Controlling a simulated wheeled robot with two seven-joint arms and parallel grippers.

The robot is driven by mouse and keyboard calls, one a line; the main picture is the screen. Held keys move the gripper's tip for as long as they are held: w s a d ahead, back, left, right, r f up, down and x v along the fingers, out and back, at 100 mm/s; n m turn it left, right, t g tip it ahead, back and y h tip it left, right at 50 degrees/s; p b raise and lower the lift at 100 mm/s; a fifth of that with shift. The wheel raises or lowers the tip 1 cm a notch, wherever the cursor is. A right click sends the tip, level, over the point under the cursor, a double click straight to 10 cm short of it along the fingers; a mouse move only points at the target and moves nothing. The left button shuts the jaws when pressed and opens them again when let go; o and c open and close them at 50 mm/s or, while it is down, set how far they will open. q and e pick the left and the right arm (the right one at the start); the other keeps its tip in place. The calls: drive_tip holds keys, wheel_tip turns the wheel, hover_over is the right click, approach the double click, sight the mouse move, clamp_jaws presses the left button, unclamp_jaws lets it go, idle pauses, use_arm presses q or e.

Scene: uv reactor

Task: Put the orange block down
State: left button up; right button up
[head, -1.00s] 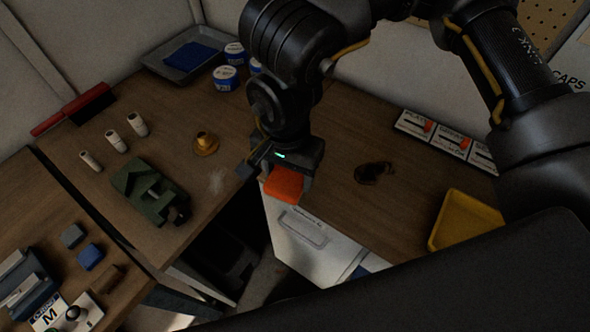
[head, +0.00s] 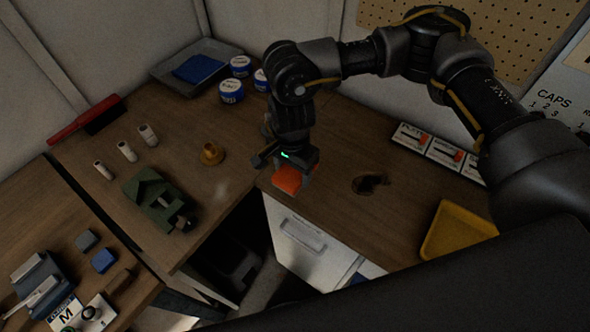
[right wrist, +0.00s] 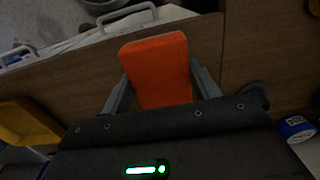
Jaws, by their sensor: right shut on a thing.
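The orange block (head: 288,180) is between the fingers of my right gripper (head: 290,172), near the front edge of the wooden bench. In the right wrist view the orange block (right wrist: 157,68) fills the gap between the two grey fingers, and the gripper (right wrist: 160,88) is shut on it. Wood lies behind the block in that view. I cannot tell whether the block touches the bench top. My left gripper is not in view.
A brass-coloured piece (head: 212,154) stands left of the gripper, and a green vise (head: 158,200) is further left. A dark object (head: 370,183) lies to the right, before a yellow tray (head: 458,230).

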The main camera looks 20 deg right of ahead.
sight(295, 177)
drive_tip(key=shift+w+d+f, duration=0.25)
drive_tip(key=shift+w+f, duration=0.2)
drive_tip(key=shift+f, duration=0.15)
drive_tip(key=shift+w+d+f, duration=0.25)
drive_tip(key=shift+w+f, duration=0.15)
drive_tip(key=shift+f, duration=0.2)
wheel_tip(295, 177, down, 3)
drive_tip(key=shift+w+r+p, duration=0.15)
drive_tip(key=shift+p, duration=0.95)
drive_tip(key=shift+f, duration=0.25)
drive_tip(key=shift+f+b, duration=0.3)
drive_tip(key=shift+b, duration=0.05)
drive_tip(key=o, duration=1.3)
drive_tip(key=shift+r, duration=0.1)
drive_tip(key=shift+c, duration=0.2)
